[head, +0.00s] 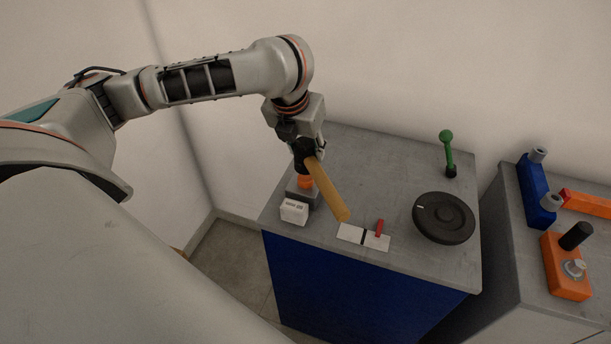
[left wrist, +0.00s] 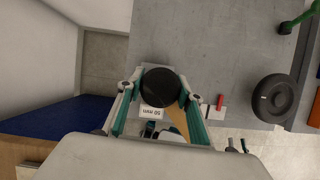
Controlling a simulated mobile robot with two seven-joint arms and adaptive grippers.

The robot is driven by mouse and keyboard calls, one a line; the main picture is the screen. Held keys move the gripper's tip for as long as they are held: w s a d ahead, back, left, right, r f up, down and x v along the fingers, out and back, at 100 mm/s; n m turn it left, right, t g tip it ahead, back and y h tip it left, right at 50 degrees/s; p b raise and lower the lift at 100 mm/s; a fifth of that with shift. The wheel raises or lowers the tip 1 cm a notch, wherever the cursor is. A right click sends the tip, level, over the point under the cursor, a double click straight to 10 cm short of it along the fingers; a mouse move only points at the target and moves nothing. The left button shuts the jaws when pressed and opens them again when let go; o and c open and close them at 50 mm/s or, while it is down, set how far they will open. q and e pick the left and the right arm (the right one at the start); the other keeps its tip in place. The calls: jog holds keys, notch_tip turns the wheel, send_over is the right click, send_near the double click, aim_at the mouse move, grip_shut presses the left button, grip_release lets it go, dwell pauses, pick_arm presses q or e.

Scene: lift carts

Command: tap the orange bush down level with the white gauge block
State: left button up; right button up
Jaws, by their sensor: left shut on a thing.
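The orange bush (head: 305,182) stands in a dark grey block (head: 313,196) at the left of the cart top. The white gauge block (head: 294,211) stands just in front of it; in the left wrist view the gauge block (left wrist: 152,114) shows the marking "50 mm". My left gripper (head: 304,146) is shut on a mallet with a black head (left wrist: 160,85) and a wooden handle (head: 328,190). The black head appears right above the bush; I cannot tell whether they touch. The bush is hidden in the left wrist view.
On the same grey cart top (head: 375,160) are a white plate with a red lever (head: 379,228), a black round dial (head: 443,217) and a green-knobbed lever (head: 447,150). A second cart at right carries blue and orange parts (head: 566,268). The back middle is clear.

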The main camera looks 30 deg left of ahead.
pick_arm(q)
jog(key=shift+f, duration=0.6)
dwell(0.3)
jog(key=shift+r, duration=0.65)
jog(key=shift+f, duration=0.1)
jog(key=shift+f, duration=0.6)
dwell(0.5)
jog(key=shift+r, duration=0.65)
jog(key=shift+f, duration=0.7)
dwell(0.5)
